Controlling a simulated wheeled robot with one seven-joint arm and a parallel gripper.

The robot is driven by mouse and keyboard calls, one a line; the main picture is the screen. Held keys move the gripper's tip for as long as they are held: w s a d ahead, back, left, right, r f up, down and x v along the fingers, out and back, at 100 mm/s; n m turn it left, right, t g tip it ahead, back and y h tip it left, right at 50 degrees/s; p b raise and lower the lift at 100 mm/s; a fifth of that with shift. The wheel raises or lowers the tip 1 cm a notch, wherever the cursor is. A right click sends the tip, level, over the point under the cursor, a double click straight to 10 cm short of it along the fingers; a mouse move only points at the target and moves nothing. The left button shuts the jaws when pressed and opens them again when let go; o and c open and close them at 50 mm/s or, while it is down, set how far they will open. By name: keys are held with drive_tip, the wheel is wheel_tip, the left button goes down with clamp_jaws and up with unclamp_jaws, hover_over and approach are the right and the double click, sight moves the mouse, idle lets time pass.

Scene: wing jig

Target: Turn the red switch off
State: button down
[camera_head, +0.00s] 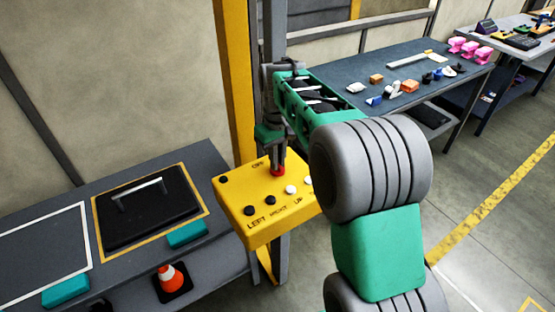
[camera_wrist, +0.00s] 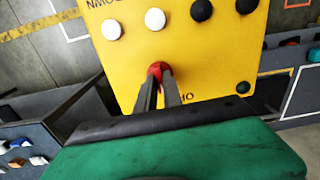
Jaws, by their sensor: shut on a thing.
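The red switch (camera_head: 278,170) sits on the top of a yellow control box (camera_head: 236,194), near the label "OFF" or "ON", which I cannot read clearly. In the wrist view the red switch (camera_wrist: 156,67) shows between and just beyond the fingertips. My gripper (camera_head: 277,160) points down at the box from above. In the wrist view the two dark fingers of my gripper (camera_wrist: 158,80) are close together, shut on the red switch and hiding part of it. Whether the switch is on or off I cannot tell.
White buttons (camera_wrist: 155,19) and black buttons (camera_wrist: 201,10) are on the same yellow face. A dark table (camera_head: 410,70) with small parts stands behind right.

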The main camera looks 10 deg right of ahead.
drive_tip(key=n, duration=0.4)
drive_tip(key=shift+n, duration=2.2)
drive_tip(key=shift+r, duration=0.1)
drive_tip(key=c, duration=1.5)
unclamp_jaws()
wheel_tip(320, 180, up, 8)
drive_tip(key=shift+f+b, duration=0.15)
drive_tip(key=shift+b, duration=0.35)
